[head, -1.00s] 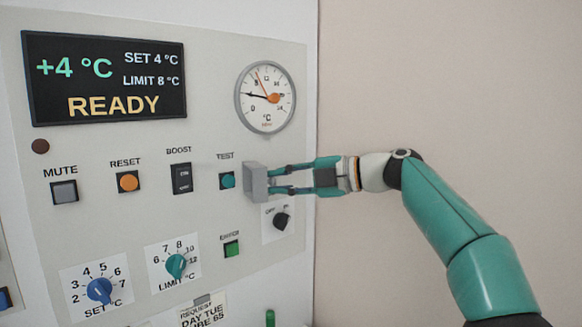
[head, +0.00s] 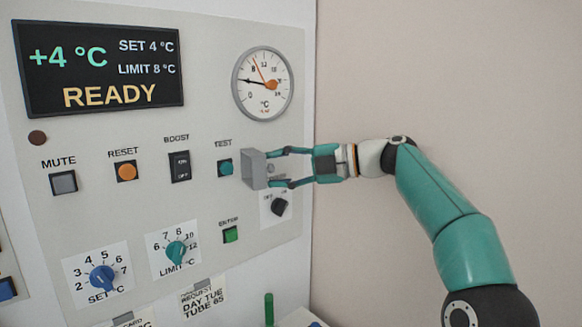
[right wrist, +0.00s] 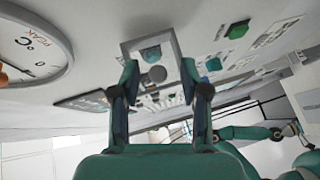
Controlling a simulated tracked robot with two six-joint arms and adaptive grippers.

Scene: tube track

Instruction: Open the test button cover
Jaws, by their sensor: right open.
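The test button cover (head: 254,169) is a small grey box just right of the teal TEST button (head: 225,168), standing out from the panel.
The panel (head: 205,215) carries a dial gauge (head: 263,83) above the cover and a dark rotary knob (head: 280,206) close below my right gripper. A green ENTER button (head: 231,234) is below. The wall at right is clear.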

